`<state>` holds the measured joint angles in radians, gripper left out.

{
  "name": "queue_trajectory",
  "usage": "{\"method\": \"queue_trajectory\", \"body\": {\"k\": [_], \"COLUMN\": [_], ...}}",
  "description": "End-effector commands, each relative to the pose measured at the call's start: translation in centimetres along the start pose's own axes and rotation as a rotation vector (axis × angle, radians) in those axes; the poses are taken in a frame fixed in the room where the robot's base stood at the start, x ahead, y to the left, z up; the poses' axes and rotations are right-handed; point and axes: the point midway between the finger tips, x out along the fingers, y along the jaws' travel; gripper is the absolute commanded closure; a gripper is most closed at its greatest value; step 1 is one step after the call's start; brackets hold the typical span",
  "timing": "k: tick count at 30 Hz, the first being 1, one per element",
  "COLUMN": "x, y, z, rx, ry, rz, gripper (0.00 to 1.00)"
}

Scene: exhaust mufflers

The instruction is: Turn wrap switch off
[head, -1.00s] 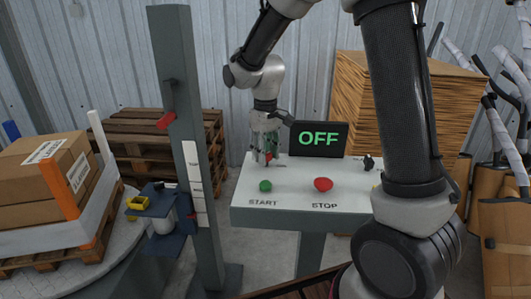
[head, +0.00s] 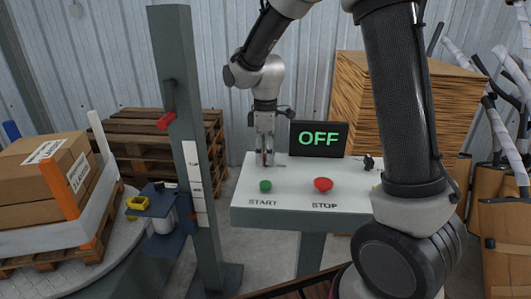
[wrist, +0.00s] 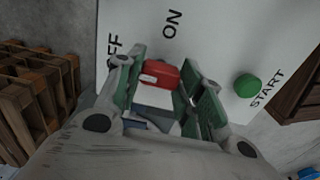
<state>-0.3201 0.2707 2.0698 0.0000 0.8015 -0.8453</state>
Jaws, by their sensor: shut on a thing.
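The wrap switch is a red knob (wrist: 160,73) with a pale mark on one side. In the wrist view it sits between the green-padded fingers of my gripper (wrist: 168,85), on the white panel top (wrist: 210,35). "ON" and a partly hidden "OFF" label are printed beside it. In the head view my gripper (head: 265,160) points down at the back left of the panel (head: 290,185), shut on the knob, which is mostly hidden there. The display (head: 318,139) reads OFF in green.
A green START button (head: 265,186) and a red STOP button (head: 323,184) stand at the front of the panel. A small black knob (head: 369,163) is at the right. A grey post (head: 180,100) with a red handle stands to the left.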

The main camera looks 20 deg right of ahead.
Motion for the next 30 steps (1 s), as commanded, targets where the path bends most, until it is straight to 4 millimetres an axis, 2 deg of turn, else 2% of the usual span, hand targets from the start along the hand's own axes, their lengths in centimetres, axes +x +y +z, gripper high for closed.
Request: {"method": "queue_trajectory", "body": {"k": [16,17,20,30], "x": [-0.07,-0.07,-0.06,-0.15], "y": [0.07,0.07,0.06,0.04], "z": [-0.03,-0.03,-0.03,-0.02], "rx": [-0.03,-0.03,-0.029,-0.028], "ry": [0.001,0.001,0.001,0.001], "rz": [0.002,0.002,0.002,0.001], "gripper": [0.86,0.61,0.43,0.41]}}
